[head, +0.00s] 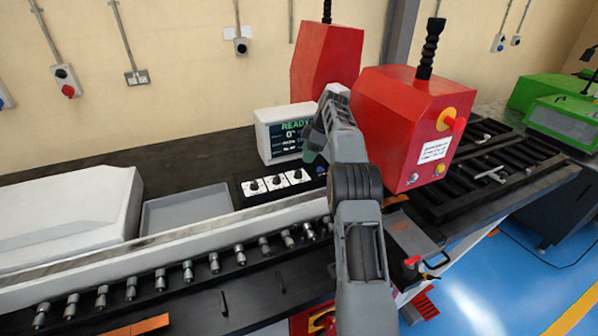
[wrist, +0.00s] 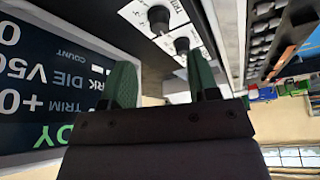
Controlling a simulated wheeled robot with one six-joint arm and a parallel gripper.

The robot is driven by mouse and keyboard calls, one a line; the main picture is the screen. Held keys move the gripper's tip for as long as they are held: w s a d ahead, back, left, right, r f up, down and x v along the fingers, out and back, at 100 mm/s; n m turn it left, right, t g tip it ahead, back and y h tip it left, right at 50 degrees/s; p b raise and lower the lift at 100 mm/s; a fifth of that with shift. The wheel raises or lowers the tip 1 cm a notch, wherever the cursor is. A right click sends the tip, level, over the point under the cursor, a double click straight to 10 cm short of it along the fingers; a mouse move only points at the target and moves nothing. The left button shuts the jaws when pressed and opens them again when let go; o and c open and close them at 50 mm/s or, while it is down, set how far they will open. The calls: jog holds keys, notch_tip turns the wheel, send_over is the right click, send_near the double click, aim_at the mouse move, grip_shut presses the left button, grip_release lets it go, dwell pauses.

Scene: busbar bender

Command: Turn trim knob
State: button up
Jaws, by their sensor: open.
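A panel with three black knobs on white plates (head: 274,184) lies on the bench in the head view. In the wrist view, which is upside down, one black knob (wrist: 158,18) sits at the top, beside lettering that seems to read TRIM. A second knob (wrist: 182,45) is below and to its right. My gripper (wrist: 163,82) is open and empty, its two green fingers apart, with the knobs beyond the fingertips. Neither finger visibly touches a knob. In the head view my gripper (head: 309,153) is partly hidden behind my arm.
A white-framed display (head: 283,134) stands behind the panel and reads READY; it fills the left of the wrist view (wrist: 45,85), showing a TRIM line. A red machine head (head: 400,125) stands right of my arm. A grey tray (head: 185,210) and a roller row lie left and in front.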

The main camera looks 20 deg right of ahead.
aim_at(298, 171)
jog(key=p+x, duration=0.1)
jog(key=x, duration=0.7)
jog(key=shift+f, duration=0.15)
jog(key=shift+c, duration=0.4)
jog(key=c, duration=0.8)
